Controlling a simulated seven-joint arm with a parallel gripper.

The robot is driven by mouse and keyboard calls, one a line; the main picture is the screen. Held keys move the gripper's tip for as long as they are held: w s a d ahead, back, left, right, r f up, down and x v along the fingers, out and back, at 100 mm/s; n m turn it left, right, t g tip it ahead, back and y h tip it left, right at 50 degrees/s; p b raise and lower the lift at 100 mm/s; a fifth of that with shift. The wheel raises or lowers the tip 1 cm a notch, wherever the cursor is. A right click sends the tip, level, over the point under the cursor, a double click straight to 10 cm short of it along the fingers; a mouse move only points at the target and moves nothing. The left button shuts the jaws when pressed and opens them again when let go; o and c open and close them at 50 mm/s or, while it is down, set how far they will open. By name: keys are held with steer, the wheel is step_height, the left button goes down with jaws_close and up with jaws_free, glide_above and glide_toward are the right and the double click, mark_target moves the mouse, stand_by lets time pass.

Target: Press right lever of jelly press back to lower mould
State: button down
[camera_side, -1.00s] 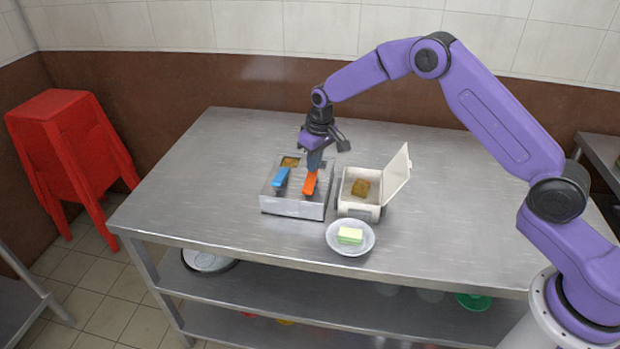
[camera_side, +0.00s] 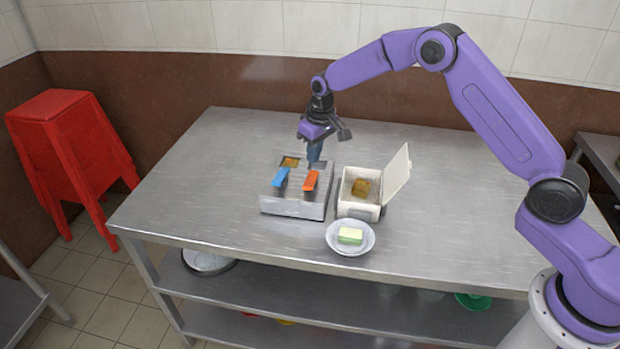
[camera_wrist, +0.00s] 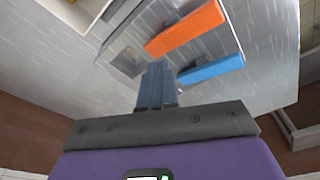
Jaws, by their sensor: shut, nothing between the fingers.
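The jelly press (camera_side: 293,205) is a metal box on the table. Its left lever (camera_side: 281,177) is blue and its right lever (camera_side: 311,181) is orange. The wrist view shows the orange lever (camera_wrist: 185,28) and the blue lever (camera_wrist: 212,69) too. A yellow-brown piece (camera_side: 290,162) sits in the left well at the back. My gripper (camera_side: 314,162) is shut and empty, pointing down just behind the orange lever, over the right well. It hides part of that well. In the wrist view my fingertips (camera_wrist: 157,72) are beside the orange lever; I cannot tell whether they touch it.
A white open box (camera_side: 357,208) with a brown block (camera_side: 361,188) stands close to the right of the press, its lid raised. A plate (camera_side: 350,248) with a green-and-cream block is in front. The table behind and to the left is clear.

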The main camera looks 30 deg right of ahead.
mark_target(314, 173)
steer(key=shift+r, duration=2.4)
